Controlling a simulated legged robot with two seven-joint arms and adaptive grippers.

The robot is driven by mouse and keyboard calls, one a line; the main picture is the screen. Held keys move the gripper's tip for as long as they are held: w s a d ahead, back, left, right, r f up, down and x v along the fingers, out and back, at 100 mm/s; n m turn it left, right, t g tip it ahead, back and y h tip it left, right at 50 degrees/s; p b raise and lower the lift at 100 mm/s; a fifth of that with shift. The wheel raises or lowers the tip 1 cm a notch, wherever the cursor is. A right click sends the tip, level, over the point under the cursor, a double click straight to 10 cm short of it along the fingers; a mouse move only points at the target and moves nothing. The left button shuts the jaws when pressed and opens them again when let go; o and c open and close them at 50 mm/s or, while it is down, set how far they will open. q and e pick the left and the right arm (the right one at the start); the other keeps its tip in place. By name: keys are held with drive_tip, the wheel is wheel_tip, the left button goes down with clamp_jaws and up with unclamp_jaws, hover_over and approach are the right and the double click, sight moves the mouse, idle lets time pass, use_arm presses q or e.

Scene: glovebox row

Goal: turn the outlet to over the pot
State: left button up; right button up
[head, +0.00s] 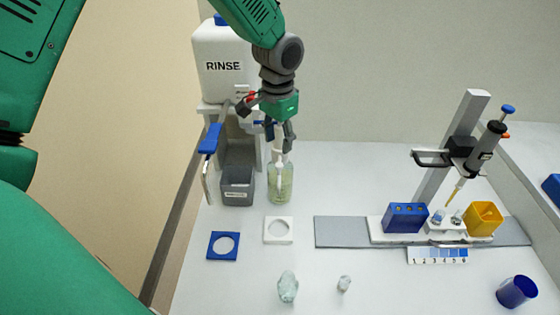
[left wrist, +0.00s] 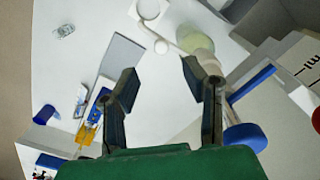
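The white RINSE container (head: 222,62) stands raised at the back left. A blue-handled tap lever (head: 210,139) is at its left, with a thin bent pipe (head: 206,184) hanging below. A grey labelled box (head: 237,186) stands below the container. A clear pot with pale green contents (head: 287,184) stands to its right; a white upright tube (head: 280,155) overlaps it. The pot also shows in the left wrist view (left wrist: 198,41). My left gripper (head: 268,122) is in front of the container, above the pot. Its fingers are apart with nothing between them (left wrist: 160,78). My right gripper is not in view.
A blue square ring (head: 213,251) and a white square ring (head: 270,238) lie in front. Two small clear pieces, one of them (head: 288,287), lie nearer. At right are a pipette stand (head: 455,140), a blue rack (head: 405,217), a yellow box (head: 483,218) and a blue cup (head: 516,291).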

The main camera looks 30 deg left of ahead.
sight(279, 164)
use_arm(q)
drive_tip(key=f, duration=0.7)
drive_tip(key=shift+w+a+p, duration=0.1)
drive_tip(key=shift+w+p, duration=0.15)
drive_tip(key=shift+p, duration=0.05)
drive_tip(key=shift+s+f, duration=0.1)
drive_tip(key=shift+f, duration=0.65)
drive_tip(key=shift+c, duration=0.3)
clamp_jaws()
